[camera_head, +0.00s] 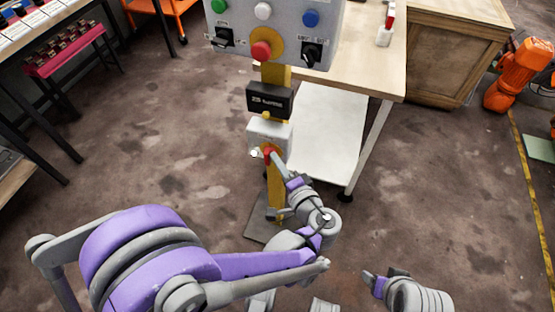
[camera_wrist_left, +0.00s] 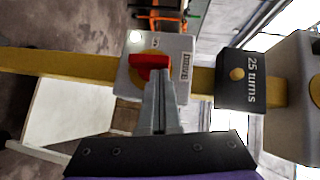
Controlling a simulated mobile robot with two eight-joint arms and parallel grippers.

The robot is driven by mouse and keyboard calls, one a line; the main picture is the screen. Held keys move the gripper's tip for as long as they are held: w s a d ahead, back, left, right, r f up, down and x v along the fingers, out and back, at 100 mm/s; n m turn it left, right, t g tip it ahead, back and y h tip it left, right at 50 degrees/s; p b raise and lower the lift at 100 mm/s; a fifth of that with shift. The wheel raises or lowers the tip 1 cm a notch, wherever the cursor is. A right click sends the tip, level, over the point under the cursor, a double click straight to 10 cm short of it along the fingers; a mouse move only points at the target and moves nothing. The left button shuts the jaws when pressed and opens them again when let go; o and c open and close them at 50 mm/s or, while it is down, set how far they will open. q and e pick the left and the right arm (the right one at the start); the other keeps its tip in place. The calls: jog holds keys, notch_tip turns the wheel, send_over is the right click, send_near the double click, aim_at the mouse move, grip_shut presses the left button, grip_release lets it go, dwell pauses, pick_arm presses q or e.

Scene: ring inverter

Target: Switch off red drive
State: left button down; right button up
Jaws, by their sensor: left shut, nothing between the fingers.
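The drive switch is a red knob (camera_wrist_left: 150,66) on a yellow disc, on a small grey box (camera_wrist_left: 180,48) fixed to a yellow post. In the head view the grey box (camera_head: 262,132) sits low on the post, and the red knob (camera_head: 268,151) is partly hidden by my gripper. My left gripper (camera_head: 272,157) is shut and empty, with its fingertips at the knob. In the left wrist view the fingertips (camera_wrist_left: 158,78) overlap the knob's lower right edge; I cannot tell if they touch. My right gripper (camera_head: 374,279) is low, away from the post, its jaws unclear.
A black "25 turns" box (camera_head: 269,99) and a grey control panel (camera_head: 285,25) with several buttons and a red knob sit above the drive box. A wooden-topped table (camera_head: 375,70) stands behind right. Floor is clear left of the post.

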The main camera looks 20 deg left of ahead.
aim_at(265, 152)
pick_arm(q)
jog(key=r+n+h+p, duration=0.1)
jog(key=p, duration=0.1)
jog(key=a+n+g+h+p, duration=0.1)
jog(key=h+p, duration=0.1)
jog(key=p, duration=0.1)
jog(key=shift+a+r+n+g, duration=0.3)
jog(key=shift+r+n, duration=0.1)
jog(key=shift+a+r+n+g+h+p, duration=0.1)
jog(key=shift+a+n+g+h+p, duration=0.2)
jog(key=shift+n+h+p, duration=0.35)
jog(key=shift+a+n+h+p, duration=0.55)
jog(key=shift+h+p, duration=0.45)
jog(key=shift+h, duration=0.25)
jog(key=shift+w+a+f+n+g+h, duration=0.15)
jog(key=shift+a+n+g+h, duration=0.35)
jog(key=shift+h, duration=0.7)
jog(key=shift+a, duration=0.15)
jog(key=shift+r+p, duration=0.75)
jog(key=shift+p, duration=0.1)
